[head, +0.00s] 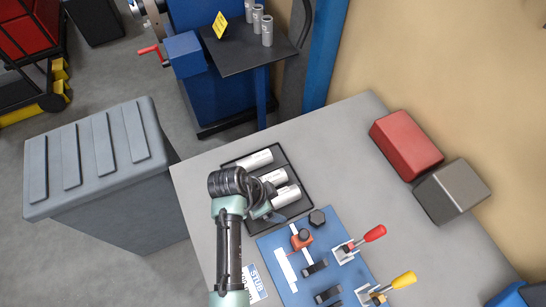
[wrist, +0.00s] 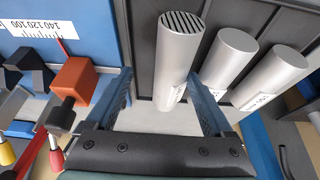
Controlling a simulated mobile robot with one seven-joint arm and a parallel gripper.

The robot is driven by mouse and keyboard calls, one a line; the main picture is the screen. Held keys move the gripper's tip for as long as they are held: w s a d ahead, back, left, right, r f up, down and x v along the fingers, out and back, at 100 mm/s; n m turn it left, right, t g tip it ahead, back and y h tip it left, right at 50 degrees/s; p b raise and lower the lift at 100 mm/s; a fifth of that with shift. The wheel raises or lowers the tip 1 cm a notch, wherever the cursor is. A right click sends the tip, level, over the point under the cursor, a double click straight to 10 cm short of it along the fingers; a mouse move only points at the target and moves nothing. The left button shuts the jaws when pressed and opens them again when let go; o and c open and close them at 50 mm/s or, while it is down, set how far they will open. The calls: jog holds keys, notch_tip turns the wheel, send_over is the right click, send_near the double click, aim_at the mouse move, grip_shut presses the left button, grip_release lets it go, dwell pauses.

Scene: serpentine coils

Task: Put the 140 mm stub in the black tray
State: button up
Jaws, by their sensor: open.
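The black tray (head: 294,172) lies on the grey table and holds three silver stubs lying on their sides: one at the far side (head: 255,160), one in the middle (head: 275,177) and one at the near side (head: 287,196). My gripper (head: 263,206) is over the tray's near left part and hides some of it. In the wrist view my gripper (wrist: 160,80) is open, and a stub with a striped end (wrist: 175,60) stands out between and beyond its fingers. Two plain-ended stubs (wrist: 231,55) (wrist: 272,78) lie to its right. Their labels are too small to read, so I cannot tell the lengths.
A blue fixture board (head: 275,250) with a red block (head: 301,241), dark blocks and red and yellow handled clamps adjoins the tray. A red box (head: 406,145) and a dark box (head: 452,191) stand at right. Several upright stubs stand on a dark shelf (head: 240,60).

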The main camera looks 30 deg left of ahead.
jog(key=b+v, duration=0.2)
jog(key=v, duration=1.1)
jog(key=w+d+r+n+t+y, duration=0.1)
jog(key=w+r+t+y, duration=0.1)
jog(key=w+r+t, duration=0.5)
jog(key=w+d+r+n+y, duration=0.1)
jog(key=w+r, duration=0.3)
jog(key=r, duration=0.6)
jog(key=w+d+r+n+t+y, duration=0.1)
jog(key=w+r+t+y, duration=0.1)
jog(key=w+r+t, duration=0.5)
jog(key=s+d+r+n+t, duration=0.1)
jog(key=d+r, duration=0.1)
jog(key=r, duration=0.5)
jog(key=d+r+n, duration=0.1)
jog(key=d+r, duration=0.2)
jog(key=r, duration=0.4)
jog(key=s+d+r+n+t, duration=0.1)
jog(key=s+d+r+t, duration=0.1)
jog(key=r, duration=0.4)
jog(key=s+d+r+t+h+b, duration=0.1)
jog(key=s+d+r+t, duration=0.2)
jog(key=s+r, duration=0.3)
jog(key=s+d+r+n+t+h, duration=0.1)
jog(key=s+d+r+t, duration=0.2)
jog(key=r, duration=0.4)
jog(key=shift+s+d+r+n+t, duration=0.2)
jog(key=shift+s+r+n+t, duration=0.15)
jog(key=shift+s+t, duration=0.25)
